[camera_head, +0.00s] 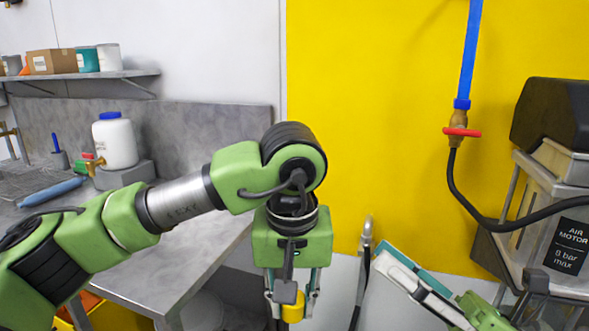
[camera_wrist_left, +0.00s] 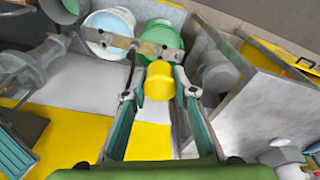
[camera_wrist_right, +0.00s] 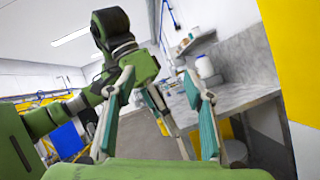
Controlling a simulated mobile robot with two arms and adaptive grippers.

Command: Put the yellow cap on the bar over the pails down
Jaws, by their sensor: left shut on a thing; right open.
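The yellow cap (camera_head: 293,309) is held between the fingertips of my left gripper (camera_head: 288,296), which points down beside the grey table. In the left wrist view the cap (camera_wrist_left: 158,82) sits between the fingers of my left gripper (camera_wrist_left: 160,95). Just beyond it in that picture is the metal bar (camera_wrist_left: 150,48), which crosses over a pale blue pail (camera_wrist_left: 108,22) and a green pail (camera_wrist_left: 166,34). I cannot tell whether the cap touches the bar. My right gripper (camera_wrist_right: 160,90) is open and empty, its teal fingers apart; it shows at the lower right of the head view.
A grey table (camera_head: 185,245) stands left, with a white jug (camera_head: 115,143) and a blue cylinder (camera_head: 50,192). A yellow wall panel (camera_head: 390,110) is behind. A red-handled valve (camera_head: 461,132) with a black hose and an air motor unit (camera_head: 565,240) are at right.

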